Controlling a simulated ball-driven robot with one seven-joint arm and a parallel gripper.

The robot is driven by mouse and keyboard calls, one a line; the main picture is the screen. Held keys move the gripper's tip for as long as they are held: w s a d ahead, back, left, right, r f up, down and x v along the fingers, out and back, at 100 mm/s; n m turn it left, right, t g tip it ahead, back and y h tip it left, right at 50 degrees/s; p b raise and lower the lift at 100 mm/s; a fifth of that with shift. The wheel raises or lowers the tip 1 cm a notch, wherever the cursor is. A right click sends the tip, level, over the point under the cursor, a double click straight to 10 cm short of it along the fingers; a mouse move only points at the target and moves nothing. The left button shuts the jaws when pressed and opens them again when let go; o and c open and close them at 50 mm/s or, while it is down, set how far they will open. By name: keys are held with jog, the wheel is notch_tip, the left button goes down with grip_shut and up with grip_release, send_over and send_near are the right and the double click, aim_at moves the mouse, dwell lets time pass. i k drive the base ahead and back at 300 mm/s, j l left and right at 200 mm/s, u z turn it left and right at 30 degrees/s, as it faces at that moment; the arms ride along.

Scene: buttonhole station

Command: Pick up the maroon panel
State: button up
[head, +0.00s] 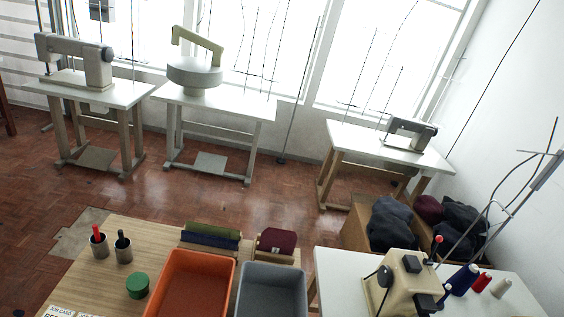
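The maroon panel (277,240) appears as a small dark red folded piece. It rests on a light wooden holder at the far edge of the wooden table, just behind the grey bin. Its top and front face show. A green piece (214,229) and a navy piece (211,240) lie in a similar holder to its left, with a gap between the two holders. My gripper does not show in the head view.
An orange bin (201,257) and a grey bin (271,268) stand before the holders. Two cups (100,246) and a green round tin (138,285) are at left. A white table (337,272) with a cream machine (402,283) and thread spools (463,279) stands right.

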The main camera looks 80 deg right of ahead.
aim_at(273, 241)
jog(key=i+z, duration=0.15)
jog(key=z, duration=0.3)
jog(key=i+z, duration=0.2)
jog(key=z, duration=0.25)
jog(key=i+j+z, duration=0.15)
jog(key=z, duration=0.25)
jog(key=i+z, duration=0.2)
jog(key=z, duration=0.3)
jog(key=i+z, duration=0.25)
jog(key=z, duration=0.25)
jog(key=i+j+z, duration=0.15)
jog(key=z, duration=0.35)
jog(key=i+j+z, duration=0.15)
jog(key=z, duration=0.35)
jog(key=j, duration=0.1)
